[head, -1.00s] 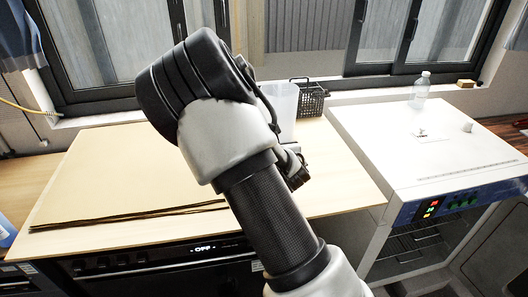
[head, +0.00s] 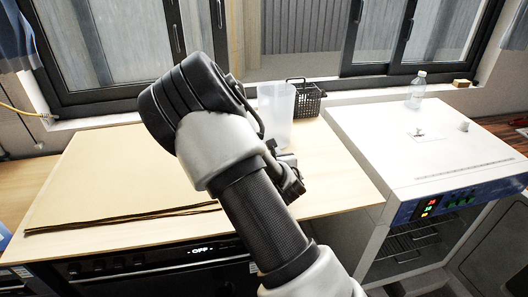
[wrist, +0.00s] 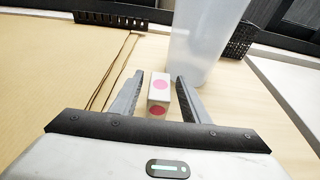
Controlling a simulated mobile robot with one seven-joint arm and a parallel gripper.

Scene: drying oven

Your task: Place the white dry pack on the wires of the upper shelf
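A small white pack with pink-red dots (wrist: 159,88) shows in the wrist view, standing on the wooden table. In that view my gripper (wrist: 160,76) is open, with one finger on each side of the pack. A gap shows between the pack and each finger. In the head view my arm hides the pack and much of my gripper (head: 288,178). The white drying oven (head: 420,150) stands at the right. Wire shelves (head: 410,243) show in its open front, below the control panel; their upper part is partly hidden.
A tall translucent container (head: 277,112) stands just beyond the pack, close to my gripper. A black basket (head: 306,100) is behind it. Brown sheets (head: 110,185) cover the table's left. A clear bottle (head: 418,88) stands on the oven top. The oven door (head: 497,245) appears swung open.

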